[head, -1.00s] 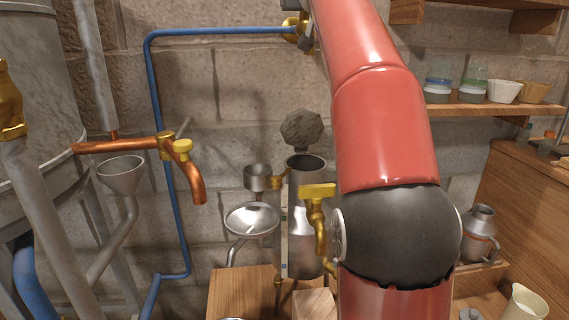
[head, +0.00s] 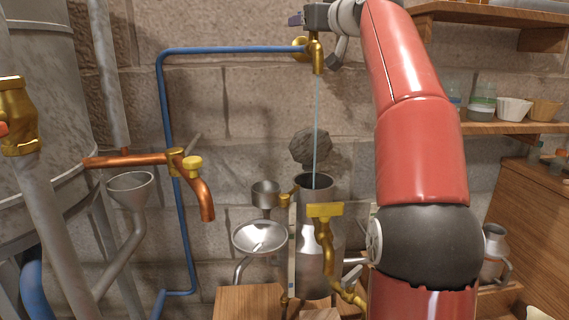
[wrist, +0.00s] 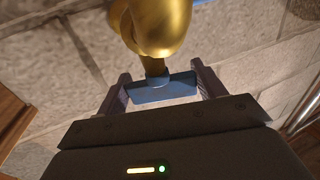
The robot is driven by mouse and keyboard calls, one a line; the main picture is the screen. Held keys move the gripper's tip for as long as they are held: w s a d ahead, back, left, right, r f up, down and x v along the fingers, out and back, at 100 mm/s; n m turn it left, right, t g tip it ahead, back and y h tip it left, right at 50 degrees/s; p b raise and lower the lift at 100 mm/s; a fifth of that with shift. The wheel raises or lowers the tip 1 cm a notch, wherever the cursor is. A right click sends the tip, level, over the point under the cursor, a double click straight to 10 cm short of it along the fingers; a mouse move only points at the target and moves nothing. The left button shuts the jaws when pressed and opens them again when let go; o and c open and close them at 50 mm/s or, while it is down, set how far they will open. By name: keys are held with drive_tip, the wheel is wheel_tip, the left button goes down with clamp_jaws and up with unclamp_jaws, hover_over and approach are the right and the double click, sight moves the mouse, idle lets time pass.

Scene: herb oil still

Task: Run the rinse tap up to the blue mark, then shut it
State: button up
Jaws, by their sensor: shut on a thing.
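The brass rinse tap (head: 317,55) is high on the wall at the end of a blue pipe. A thin stream of water (head: 316,120) runs from its spout into the open top of a tall grey metal vessel (head: 316,240). My gripper (head: 297,19) is at the top of the tap. In the wrist view my gripper (wrist: 163,82) has its two fingers at either side of the blue tap handle (wrist: 165,92), shut on it, under the brass tap body (wrist: 160,25). A narrow upright gauge strip (head: 291,245) runs beside the vessel; its water level and blue mark are too small to read.
A brass tap with a yellow handle (head: 325,210) stands in front of the vessel. A shiny funnel (head: 260,237) and a copper spout (head: 207,203) are to the left. Shelves with jars and cups (head: 514,109) are at the right.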

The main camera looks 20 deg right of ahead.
drive_tip(key=shift+a, duration=0.1)
drive_tip(key=shift+w+d+n+y+p, duration=0.1)
drive_tip(key=shift+d+n+y+p, duration=0.1)
drive_tip(key=shift+n+y, duration=0.3)
drive_tip(key=shift+d+n+y+p, duration=0.1)
drive_tip(key=shift+n+y+p, duration=0.1)
drive_tip(key=shift+y, duration=0.5)
drive_tip(key=shift+a+r+n+g+y, duration=0.1)
drive_tip(key=shift+n+g+y, duration=0.3)
drive_tip(key=shift+n+y, duration=0.3)
drive_tip(key=shift+a+n+g+y, duration=0.2)
drive_tip(key=shift+n+g+y, duration=0.15)
drive_tip(key=shift+y, duration=0.45)
